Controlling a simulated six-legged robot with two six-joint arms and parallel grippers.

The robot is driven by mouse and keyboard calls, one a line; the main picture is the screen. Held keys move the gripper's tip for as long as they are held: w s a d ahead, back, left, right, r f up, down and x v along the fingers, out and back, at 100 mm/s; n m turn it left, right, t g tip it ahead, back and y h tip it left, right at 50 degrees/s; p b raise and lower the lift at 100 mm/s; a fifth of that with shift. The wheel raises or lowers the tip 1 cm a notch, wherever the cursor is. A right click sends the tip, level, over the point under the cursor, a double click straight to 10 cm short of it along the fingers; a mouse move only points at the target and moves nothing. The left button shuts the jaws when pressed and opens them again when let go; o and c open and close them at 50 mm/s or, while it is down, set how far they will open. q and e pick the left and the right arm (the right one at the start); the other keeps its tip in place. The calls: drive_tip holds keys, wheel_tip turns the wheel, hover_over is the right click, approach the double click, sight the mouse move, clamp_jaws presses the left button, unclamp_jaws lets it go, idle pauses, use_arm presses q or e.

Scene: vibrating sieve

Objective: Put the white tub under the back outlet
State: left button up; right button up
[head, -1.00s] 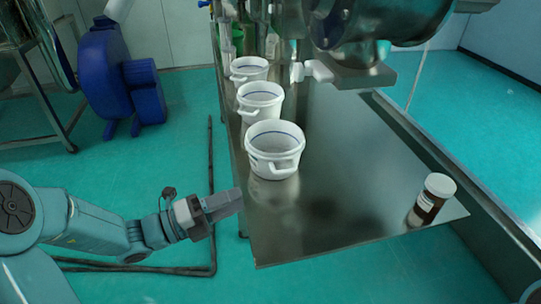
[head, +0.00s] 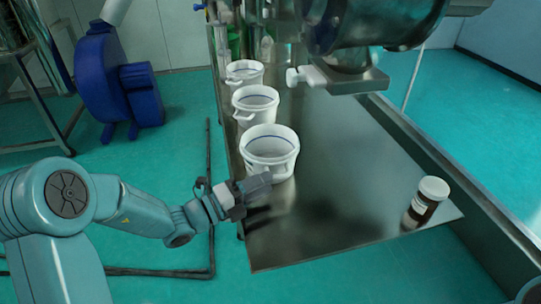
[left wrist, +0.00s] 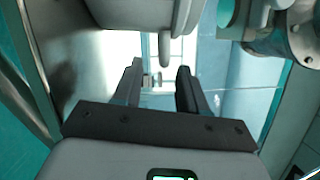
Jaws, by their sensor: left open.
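Three white tubs stand in a row along the left edge of the metal table: the nearest tub (head: 269,158), the middle tub (head: 255,103) and the far tub (head: 244,73). My left gripper (head: 266,184) is at the front left of the nearest tub, low over the table. In the left wrist view its two fingers (left wrist: 160,66) are apart and empty. A white tub (left wrist: 143,12) fills the top of that view, with its handle (left wrist: 165,48) just beyond the fingertips. I cannot tell which outlet is the back one. My right gripper is not in view.
The machine's metal drum (head: 375,24) hangs over the table's far side, with a white fitting (head: 306,76) below it. A brown bottle with a white lid (head: 426,203) stands at the right front. The table's (head: 330,205) middle is clear. A blue motor unit (head: 117,80) stands on the left floor.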

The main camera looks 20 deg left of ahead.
sight(276, 176)
use_arm(q)
drive_tip(key=x, duration=0.4)
drive_tip(key=shift+w+d+r+p, duration=0.15)
drive_tip(key=shift+r+p, duration=0.1)
drive_tip(key=shift+p, duration=0.15)
drive_tip(key=shift+c, duration=1.2)
drive_tip(key=c, duration=0.5)
clamp_jaws()
